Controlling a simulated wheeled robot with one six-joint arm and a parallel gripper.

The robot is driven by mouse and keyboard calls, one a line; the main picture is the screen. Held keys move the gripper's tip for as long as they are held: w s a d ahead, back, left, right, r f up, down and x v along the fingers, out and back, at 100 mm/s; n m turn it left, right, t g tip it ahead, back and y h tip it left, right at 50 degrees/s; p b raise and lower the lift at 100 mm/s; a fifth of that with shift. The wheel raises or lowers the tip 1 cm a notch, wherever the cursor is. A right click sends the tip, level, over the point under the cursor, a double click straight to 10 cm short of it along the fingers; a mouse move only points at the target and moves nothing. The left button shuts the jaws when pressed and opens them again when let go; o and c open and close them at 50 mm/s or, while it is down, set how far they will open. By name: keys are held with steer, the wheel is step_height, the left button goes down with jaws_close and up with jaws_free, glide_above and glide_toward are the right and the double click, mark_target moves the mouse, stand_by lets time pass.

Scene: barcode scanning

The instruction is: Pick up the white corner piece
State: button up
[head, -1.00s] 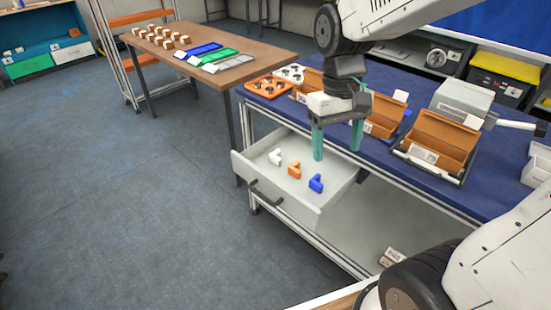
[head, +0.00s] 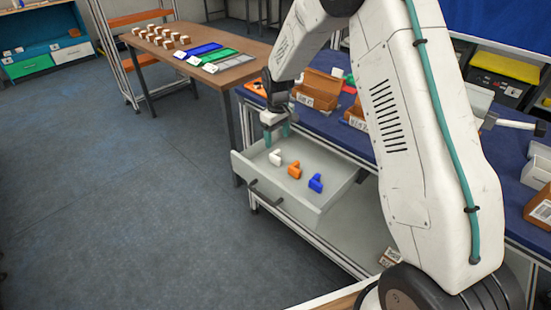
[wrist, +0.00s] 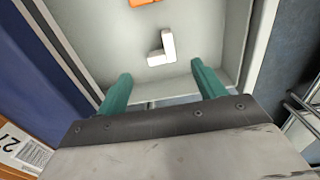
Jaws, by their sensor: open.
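The white corner piece (head: 275,158) lies in the open grey drawer (head: 318,195), at its left end in the head view. In the wrist view the white corner piece (wrist: 162,48) lies on the drawer floor, ahead of my gripper and roughly between its fingers. My gripper (head: 277,136) is open, its two teal fingers apart and empty, just behind and above the white piece. In the wrist view my gripper (wrist: 160,85) points into the drawer, with nothing between the fingers.
An orange corner piece (head: 295,170) and a blue corner piece (head: 316,183) lie to the right in the same drawer. The drawer walls rise around them. Cardboard bins (head: 318,88) stand on the blue table above. My arm hides much of that table.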

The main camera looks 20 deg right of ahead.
mark_target(275, 152)
steer(key=f, duration=0.7)
steer(key=shift+w+a+f, duration=0.15)
steer(key=shift+w+a, duration=0.05)
steer(key=shift+w, duration=0.15)
steer(key=c, duration=1.1)
